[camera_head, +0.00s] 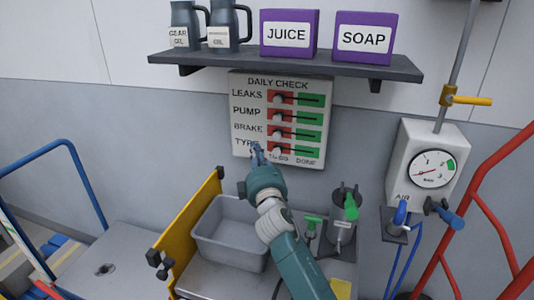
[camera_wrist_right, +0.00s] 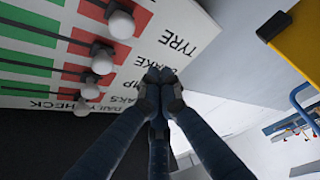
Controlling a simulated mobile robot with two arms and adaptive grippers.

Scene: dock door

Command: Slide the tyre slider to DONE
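The white DAILY CHECK board (camera_head: 238,120) hangs on the wall under the shelf, with rows for LEAKS, PUMP, BRAKE and TYRE. Each row has a red left part, a green right part and a slider knob. The tyre slider (camera_head: 277,150) is in the bottom row, with its knob on the red part; its pale round knob also shows in the right wrist view (camera_wrist_right: 120,24). My right gripper (camera_head: 257,150) is in front of the TYRE label, left of the knob and apart from it. Its fingertips (camera_wrist_right: 160,75) are together with nothing between them. My left gripper is not in view.
A shelf (camera_head: 290,65) with two jugs and the JUICE and SOAP boxes juts out above the board. Below are a grey bin (camera_head: 212,250), a yellow panel (camera_head: 188,235) and a green-handled fitting (camera_head: 350,207). An air gauge box (camera_head: 407,150) stands right.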

